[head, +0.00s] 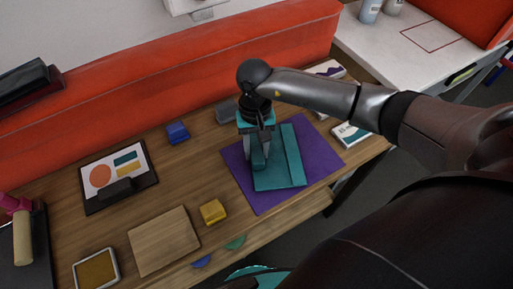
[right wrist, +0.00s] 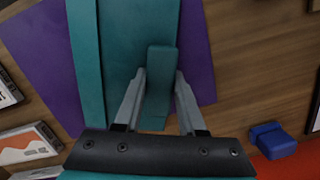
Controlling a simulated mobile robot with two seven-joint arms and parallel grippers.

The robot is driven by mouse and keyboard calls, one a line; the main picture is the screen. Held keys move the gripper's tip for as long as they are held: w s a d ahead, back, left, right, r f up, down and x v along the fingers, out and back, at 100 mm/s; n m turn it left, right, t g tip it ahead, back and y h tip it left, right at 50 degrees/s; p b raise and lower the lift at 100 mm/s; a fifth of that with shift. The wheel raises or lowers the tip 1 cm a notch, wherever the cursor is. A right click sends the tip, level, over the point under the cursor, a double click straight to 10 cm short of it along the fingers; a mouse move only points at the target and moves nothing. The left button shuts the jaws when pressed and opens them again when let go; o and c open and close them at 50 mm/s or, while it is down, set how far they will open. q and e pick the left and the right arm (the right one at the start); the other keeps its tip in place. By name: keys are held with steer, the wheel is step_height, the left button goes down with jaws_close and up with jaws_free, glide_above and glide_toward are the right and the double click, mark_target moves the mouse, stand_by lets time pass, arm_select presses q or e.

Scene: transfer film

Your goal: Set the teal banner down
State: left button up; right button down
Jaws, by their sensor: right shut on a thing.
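The teal banner (head: 288,178) is a flat teal panel with a raised strip along one side. It lies over a purple mat (head: 321,158) on the wooden table, and I cannot tell whether it touches the mat. My right gripper (head: 259,163) points down over the banner's left part. In the right wrist view, the fingers (right wrist: 160,97) are shut on an upright teal block that stands out from the banner (right wrist: 112,60). The purple mat (right wrist: 196,55) shows on both sides of it. My left gripper is not in view.
A blue block (head: 177,133) lies behind and left, and a yellow block (head: 213,211) front left. A wooden board (head: 164,241) and a clipboard with colored shapes (head: 118,177) lie farther left. A boxed card (head: 351,135) lies right of the mat. An orange-red backrest (head: 170,79) runs behind.

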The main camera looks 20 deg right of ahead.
steer(key=shift+f, duration=0.15)
steer(key=shift+c, duration=2.1)
jaws_free()
step_height(320, 180, up, 15)
steer(key=w, duration=0.2)
steer(key=shift+d, duration=0.35)
